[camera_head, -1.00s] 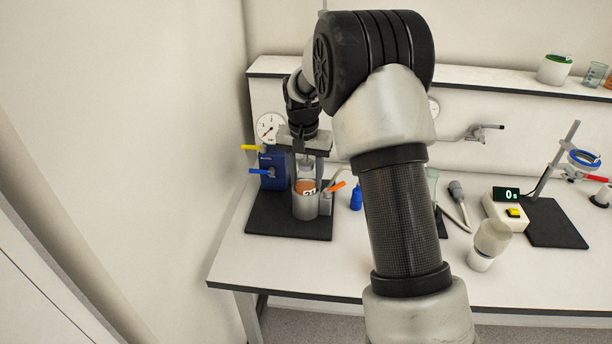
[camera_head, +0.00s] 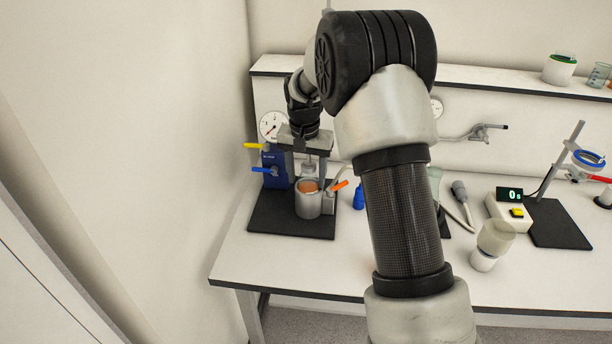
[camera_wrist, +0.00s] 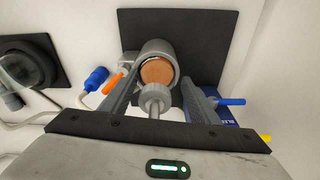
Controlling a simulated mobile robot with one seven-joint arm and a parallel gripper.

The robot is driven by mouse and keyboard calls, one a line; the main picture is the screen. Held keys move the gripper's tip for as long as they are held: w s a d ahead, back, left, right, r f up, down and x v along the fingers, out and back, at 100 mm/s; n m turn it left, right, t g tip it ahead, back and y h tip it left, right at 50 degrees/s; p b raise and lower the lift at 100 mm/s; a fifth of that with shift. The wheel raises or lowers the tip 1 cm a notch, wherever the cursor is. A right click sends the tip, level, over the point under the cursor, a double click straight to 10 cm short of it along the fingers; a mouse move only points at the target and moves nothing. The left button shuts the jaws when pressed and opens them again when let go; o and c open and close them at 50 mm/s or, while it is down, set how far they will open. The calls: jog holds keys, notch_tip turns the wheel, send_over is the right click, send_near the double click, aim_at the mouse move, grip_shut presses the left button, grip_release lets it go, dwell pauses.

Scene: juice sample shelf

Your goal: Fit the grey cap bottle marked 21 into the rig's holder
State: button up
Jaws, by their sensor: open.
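The rig stands at the left end of the bench. Its grey cup-shaped holder (camera_head: 308,204) holds a round orange-brown surface (camera_head: 309,186), which also shows in the wrist view (camera_wrist: 157,71). I cannot tell whether this is the bottle's contents, and no number 21 is readable now. A grey round piece on a thin stem (camera_wrist: 154,97) shows just above the holder; I cannot tell whether it is the bottle's cap or a rig part. My gripper (camera_wrist: 158,85) is open, its fingers spread on either side of this piece and apart from it.
A blue box (camera_head: 275,166) with yellow and blue levers and a gauge stand close left of the holder. The wall is close at left. A beige-topped container (camera_head: 492,240) stands farther right.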

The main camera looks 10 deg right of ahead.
jog(key=shift+s+d+f, duration=0.4)
jog(key=shift+d+f, duration=0.05)
jog(key=shift+d, duration=0.1)
jog(key=shift+r, duration=0.2)
notch_tip(320, 180, up, 18)
jog(key=s+a, duration=0.1)
jog(key=a, duration=0.1)
jog(key=s+r+n+t+p, duration=0.1)
jog(key=s+r+p, duration=0.1)
jog(key=s+r, duration=0.55)
jog(key=s+f+n+t+p, duration=0.1)
jog(key=s+n, duration=0.1)
jog(key=s, duration=1)
jog(key=s+d+f+n+t+p, duration=0.1)
jog(key=s+f+n+t, duration=0.1)
jog(key=s, duration=1)
jog(key=shift+s+d+f+y, duration=0.2)
jog(key=shift+s+d+y, duration=0.1)
jog(key=shift+s, duration=0.1)
